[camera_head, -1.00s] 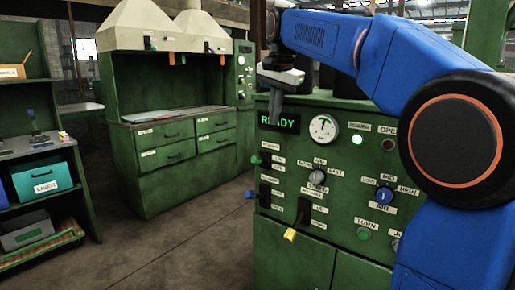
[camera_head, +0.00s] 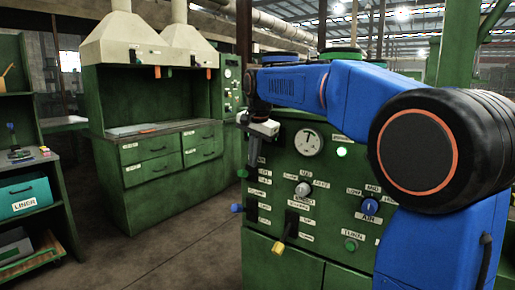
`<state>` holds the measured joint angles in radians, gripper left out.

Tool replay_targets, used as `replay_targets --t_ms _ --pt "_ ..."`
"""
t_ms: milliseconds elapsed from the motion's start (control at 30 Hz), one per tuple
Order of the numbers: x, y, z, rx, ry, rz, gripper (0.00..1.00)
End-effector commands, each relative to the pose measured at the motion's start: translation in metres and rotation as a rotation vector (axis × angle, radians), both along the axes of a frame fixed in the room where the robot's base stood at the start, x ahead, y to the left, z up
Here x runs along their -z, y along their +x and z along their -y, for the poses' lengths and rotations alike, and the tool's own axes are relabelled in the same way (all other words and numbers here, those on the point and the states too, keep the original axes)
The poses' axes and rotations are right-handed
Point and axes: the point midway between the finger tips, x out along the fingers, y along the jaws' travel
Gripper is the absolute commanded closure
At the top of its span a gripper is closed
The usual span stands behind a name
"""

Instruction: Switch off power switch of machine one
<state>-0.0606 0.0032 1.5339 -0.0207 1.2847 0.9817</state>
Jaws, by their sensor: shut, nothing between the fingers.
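A green machine panel (camera_head: 330,185) stands in front of me, with a round gauge (camera_head: 308,142) and a lit green light (camera_head: 341,152). A green-knobbed lever (camera_head: 243,173) and a dark switch (camera_head: 252,207) are at its left side. A lever with a yellow tip (camera_head: 279,247) sticks out lower down. My gripper (camera_head: 253,163) is shut and empty, pointing down in front of the panel's upper left, just right of the green-knobbed lever. Contact with the lever cannot be told. The gripper hides part of the panel. Which control is the power switch is unclear; labels are too small.
A blue knob (camera_head: 370,206) and a green button (camera_head: 351,245) are on the panel's right, partly near my arm. A green hooded workbench (camera_head: 165,160) stands at back left. Shelves with a teal bin (camera_head: 24,197) are at far left. The floor between is free.

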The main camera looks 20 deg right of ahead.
Motion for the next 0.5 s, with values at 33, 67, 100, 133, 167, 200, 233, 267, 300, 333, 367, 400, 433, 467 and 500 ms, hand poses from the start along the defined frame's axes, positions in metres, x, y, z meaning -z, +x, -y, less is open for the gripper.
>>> replay_targets --t_ms 33,67,100,133,167,200,233,267,300,333,367,400,433,467,500 --pt "0.004 0.003 -0.005 -0.003 -0.001 -0.001 1.0" --pt "0.006 0.004 -0.007 -0.003 -0.001 -0.001 1.0" --pt "0.009 0.005 -0.009 -0.003 -0.002 -0.001 1.0" --pt "0.01 0.007 -0.011 -0.003 -0.002 -0.001 1.0" --pt "0.012 0.007 -0.012 -0.003 -0.002 -0.001 1.0" --pt "0.013 0.008 -0.013 -0.002 -0.001 0.0 1.0" --pt "0.014 0.009 -0.014 -0.002 -0.001 0.001 1.0" --pt "0.015 0.01 -0.015 -0.001 -0.001 0.001 1.0" --pt "0.016 0.01 -0.015 -0.001 -0.001 0.001 1.0" --pt "0.016 0.01 -0.016 -0.001 -0.001 0.001 1.0" --pt "0.016 0.011 -0.016 -0.001 -0.001 0.001 1.0" --pt "0.016 0.011 -0.016 -0.001 -0.001 0.001 1.0" --pt "0.016 0.011 -0.016 -0.001 -0.001 0.001 1.0" --pt "0.016 0.011 -0.016 -0.001 -0.001 0.001 1.0" --pt "0.016 0.011 -0.016 -0.001 -0.001 0.001 1.0"
